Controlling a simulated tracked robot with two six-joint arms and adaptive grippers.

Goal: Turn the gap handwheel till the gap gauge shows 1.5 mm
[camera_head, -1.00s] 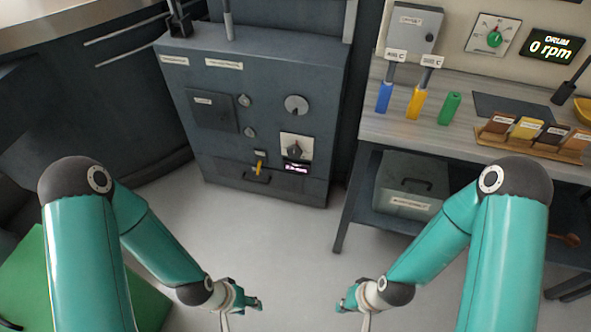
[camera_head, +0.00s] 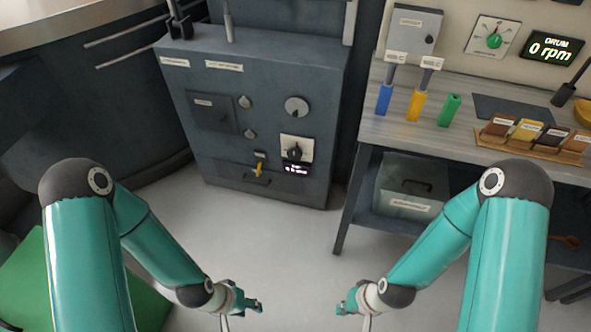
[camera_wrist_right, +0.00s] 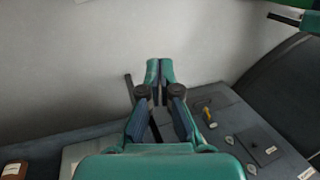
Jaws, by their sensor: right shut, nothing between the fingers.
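A dark grey cabinet (camera_head: 265,70) stands at the back, left of the workbench. Its front carries a round grey wheel (camera_head: 296,107), which may be the gap handwheel; its label is not readable. Below it are a dark knob on a pale plate (camera_head: 295,150) and a small lit display (camera_head: 296,169), too small to read. I cannot tell which part is the gap gauge. My left gripper (camera_head: 259,305) is low in the head view, far from the cabinet; its finger gap is unclear. My right gripper (camera_head: 341,307) is shut and empty, as its wrist view (camera_wrist_right: 160,70) shows.
A yellow handle (camera_head: 259,170) sticks out low on the cabinet. The workbench (camera_head: 380,130) on the right holds blue, yellow and green items, with a grey bin (camera_head: 408,205) beneath. A green block (camera_head: 80,285) lies at lower left. The floor (camera_head: 270,240) between is clear.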

